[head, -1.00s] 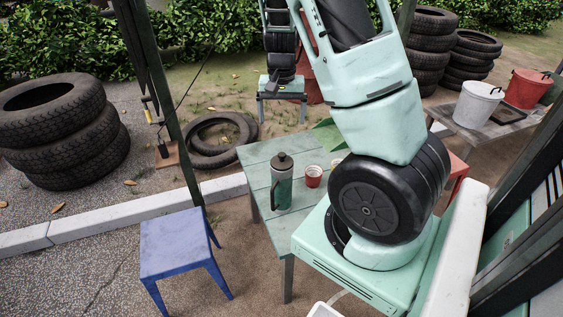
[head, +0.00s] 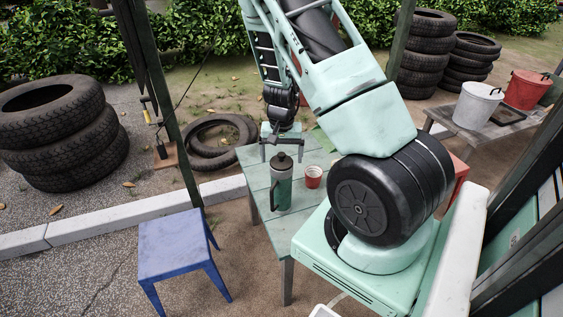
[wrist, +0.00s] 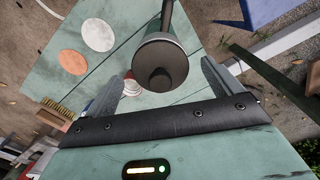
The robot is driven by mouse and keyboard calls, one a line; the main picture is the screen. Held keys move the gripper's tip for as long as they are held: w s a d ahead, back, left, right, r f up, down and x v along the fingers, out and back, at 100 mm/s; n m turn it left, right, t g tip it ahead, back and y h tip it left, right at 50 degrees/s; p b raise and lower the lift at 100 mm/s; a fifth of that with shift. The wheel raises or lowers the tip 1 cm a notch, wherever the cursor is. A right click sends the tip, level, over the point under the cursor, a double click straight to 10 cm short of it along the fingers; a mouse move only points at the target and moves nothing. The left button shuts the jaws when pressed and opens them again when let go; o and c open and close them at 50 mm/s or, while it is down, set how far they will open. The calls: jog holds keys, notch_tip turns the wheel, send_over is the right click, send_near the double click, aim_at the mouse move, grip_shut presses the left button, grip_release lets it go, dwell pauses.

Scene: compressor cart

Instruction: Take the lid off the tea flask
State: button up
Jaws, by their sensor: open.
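My gripper (head: 283,152) is just behind and above the lid in the head view. In the wrist view its two fingers are spread apart, one to each side of the lid in the picture. Nothing is between them in a grip, and I cannot tell the exact height gap.
A red cup (head: 313,177) stands close to the right of the flask. The green table (head: 300,222) has bare room in front. A blue stool (head: 180,243) stands front left.

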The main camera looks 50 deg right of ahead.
jog(key=shift+f, duration=0.15)
jog(key=c, duration=1)
jog(key=shift+c, duration=0.2)
